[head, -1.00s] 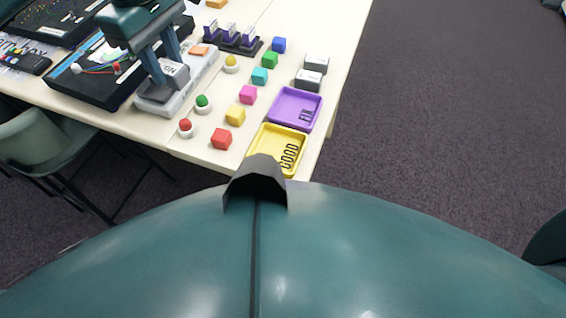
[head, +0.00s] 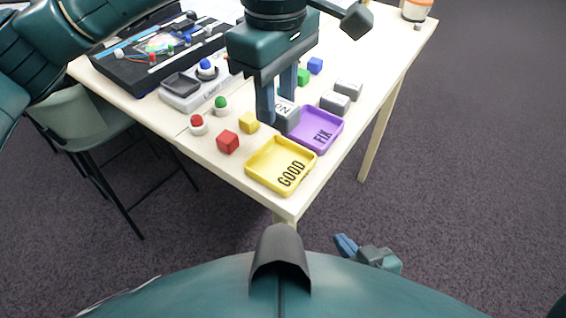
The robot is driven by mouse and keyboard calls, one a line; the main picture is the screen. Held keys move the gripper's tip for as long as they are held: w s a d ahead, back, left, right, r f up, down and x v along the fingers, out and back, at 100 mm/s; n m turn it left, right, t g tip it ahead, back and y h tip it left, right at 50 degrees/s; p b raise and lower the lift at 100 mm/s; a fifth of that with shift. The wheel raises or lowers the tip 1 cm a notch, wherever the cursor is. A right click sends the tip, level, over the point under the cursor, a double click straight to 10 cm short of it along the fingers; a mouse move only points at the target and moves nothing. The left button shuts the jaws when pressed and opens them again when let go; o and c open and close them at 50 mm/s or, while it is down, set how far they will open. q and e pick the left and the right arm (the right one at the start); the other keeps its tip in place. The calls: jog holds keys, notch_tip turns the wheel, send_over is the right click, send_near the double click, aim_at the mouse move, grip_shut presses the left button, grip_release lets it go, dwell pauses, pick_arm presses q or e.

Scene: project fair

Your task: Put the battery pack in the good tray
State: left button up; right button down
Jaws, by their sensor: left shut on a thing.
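My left gripper (head: 277,103) is shut on the battery pack (head: 287,120), a grey block with a white top marked "ON". It holds the pack by the left edge of the purple tray (head: 338,133) marked "FIX"; the exact height is hard to tell. The good tray (head: 256,172) is yellow, marked "GOOD", and looks empty. It lies nearer the table's front corner, below the pack in the picture. My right gripper (head: 345,245) is low in the picture, off the table's edge; its fingers are too small to judge.
Two grey-and-white blocks (head: 335,103) (head: 348,89) stand behind the purple tray. Red (head: 198,121) and green (head: 221,103) domed buttons and a pale board (head: 187,101) lie further left.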

pick_arm(q)
jog(key=shift+d+f, duration=0.15)
jog(key=shift+f, duration=0.2)
notch_tip(320, 180, down, 9)
jog(key=shift+s+r, duration=0.1)
jog(key=shift+f, duration=0.55)
jog(key=o, duration=1)
jog(key=shift+r, duration=0.15)
notch_tip(320, 180, up, 12)
jog(key=shift+r, duration=0.15)
